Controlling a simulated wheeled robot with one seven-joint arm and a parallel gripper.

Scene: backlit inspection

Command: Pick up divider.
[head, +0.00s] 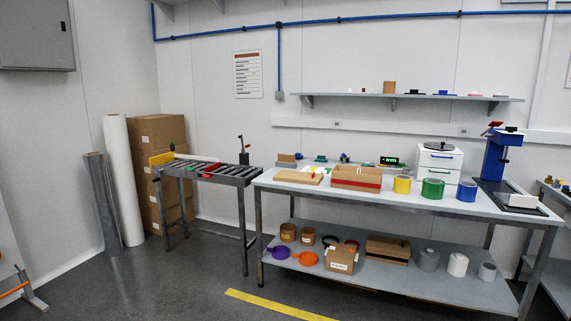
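I cannot pick out the divider with certainty; everything small is far away in the head view. A tan open box (356,175) with a red band along its lower front stands on the workbench (400,196). Whether a divider is inside it cannot be told. A flat tan board (299,177) lies to its left, with a small white piece on or behind it. A long white strip (190,164) lies on the roller stand (215,176) at the left. My gripper is not in view.
Yellow, green (432,188) and blue rolls stand right of the box, before a white drawer unit (439,160). A blue press (497,155) is at the bench's right end. The lower shelf holds pans, boxes and rolls. Dark floor (180,285) in front is mostly open.

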